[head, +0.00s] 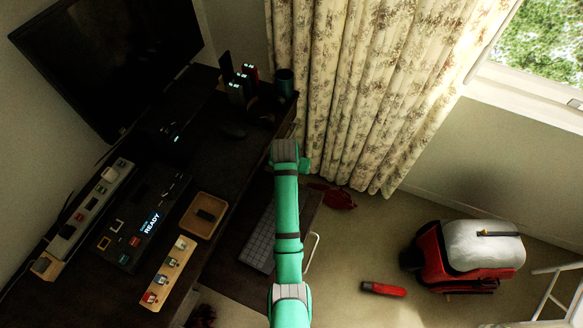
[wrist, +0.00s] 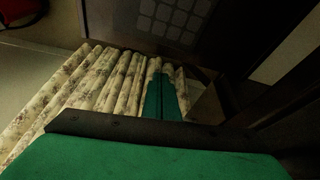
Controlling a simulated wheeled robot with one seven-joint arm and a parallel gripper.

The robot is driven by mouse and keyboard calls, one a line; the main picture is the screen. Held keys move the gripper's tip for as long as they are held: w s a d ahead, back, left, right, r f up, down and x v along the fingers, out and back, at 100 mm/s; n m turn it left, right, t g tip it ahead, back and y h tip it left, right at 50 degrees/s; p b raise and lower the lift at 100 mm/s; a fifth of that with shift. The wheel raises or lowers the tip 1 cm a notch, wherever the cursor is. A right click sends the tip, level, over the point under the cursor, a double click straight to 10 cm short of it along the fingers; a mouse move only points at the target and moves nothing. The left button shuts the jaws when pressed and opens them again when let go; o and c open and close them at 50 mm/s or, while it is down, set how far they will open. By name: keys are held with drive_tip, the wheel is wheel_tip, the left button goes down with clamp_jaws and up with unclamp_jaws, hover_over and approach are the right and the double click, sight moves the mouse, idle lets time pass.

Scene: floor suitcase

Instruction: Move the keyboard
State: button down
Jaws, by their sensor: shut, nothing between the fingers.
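The grey keyboard (head: 259,246) lies on a dark low surface beside the desk in the head view, and my green arm covers its right side. A faint grid of pale keys at the top of the wrist view looks like part of the keyboard (wrist: 176,18). My gripper's green fingers (wrist: 162,84) are together and empty in the wrist view, against the curtain and apart from the keyboard. In the head view the fingers are hidden behind my arm.
The dark desk (head: 222,153) holds a monitor (head: 107,62), a lit console (head: 143,222), a wooden tray (head: 190,228) and a dark cup (head: 286,83). The flowered curtain (head: 365,85) hangs behind.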

drive_tip(key=shift+s+a+f, duration=0.2)
drive_tip(key=shift+s+f, duration=0.55)
drive_tip(key=shift+f, duration=0.2)
drive_tip(key=shift+s+a, duration=0.25)
drive_tip(key=shift+s, duration=0.65)
